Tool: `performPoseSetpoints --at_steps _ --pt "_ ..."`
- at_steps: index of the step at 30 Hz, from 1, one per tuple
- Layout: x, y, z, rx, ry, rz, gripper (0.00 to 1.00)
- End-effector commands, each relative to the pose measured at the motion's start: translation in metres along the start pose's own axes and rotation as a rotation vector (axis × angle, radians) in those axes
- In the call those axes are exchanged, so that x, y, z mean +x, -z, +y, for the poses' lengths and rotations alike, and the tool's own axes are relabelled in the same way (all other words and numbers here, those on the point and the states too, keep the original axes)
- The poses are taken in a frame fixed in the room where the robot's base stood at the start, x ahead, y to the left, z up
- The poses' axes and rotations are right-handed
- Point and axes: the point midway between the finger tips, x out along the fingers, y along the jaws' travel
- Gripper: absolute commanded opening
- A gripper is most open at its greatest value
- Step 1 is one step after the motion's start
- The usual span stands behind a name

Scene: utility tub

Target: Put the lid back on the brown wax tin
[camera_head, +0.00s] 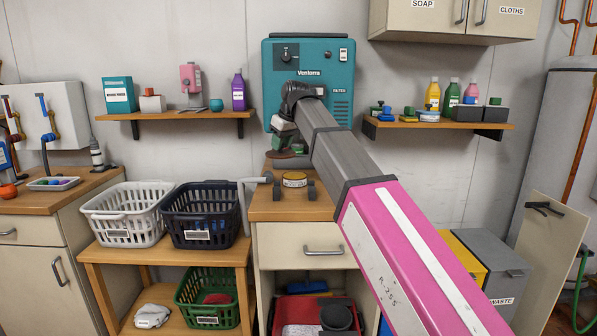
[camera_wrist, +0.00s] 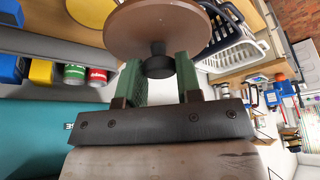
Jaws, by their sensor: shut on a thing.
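My gripper (camera_head: 286,144) points down above the wooden cabinet top. In the wrist view its green fingers (camera_wrist: 159,72) are shut on the black knob of a round brown lid (camera_wrist: 152,27). The lid (camera_head: 284,154) also shows in the head view, small and partly hidden by my gripper and arm. The wax tin (camera_head: 294,181), short and round with a pale label, stands on the cabinet top. The lid hangs above the tin and slightly left of it in the head view, apart from it. The lid hides much of what lies beyond it in the wrist view.
The cabinet top (camera_head: 262,211) is bare in front of the tin. Dark fittings stand on both sides of the tin. A black basket (camera_head: 200,225) and a white basket (camera_head: 128,222) stand left. A teal box (camera_head: 335,105) hangs on the wall behind my arm.

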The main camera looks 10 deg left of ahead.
Motion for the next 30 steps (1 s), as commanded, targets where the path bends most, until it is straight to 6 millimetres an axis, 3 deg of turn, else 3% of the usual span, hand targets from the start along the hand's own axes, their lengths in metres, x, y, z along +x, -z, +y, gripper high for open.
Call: performPoseSetpoints --at_steps 5,21,30 --pt "0.008 0.002 0.011 0.001 0.000 0.000 0.05" --pt "0.075 0.013 0.101 0.001 0.001 0.000 0.05" --pt "0.091 0.009 0.108 0.000 0.000 0.000 0.05"
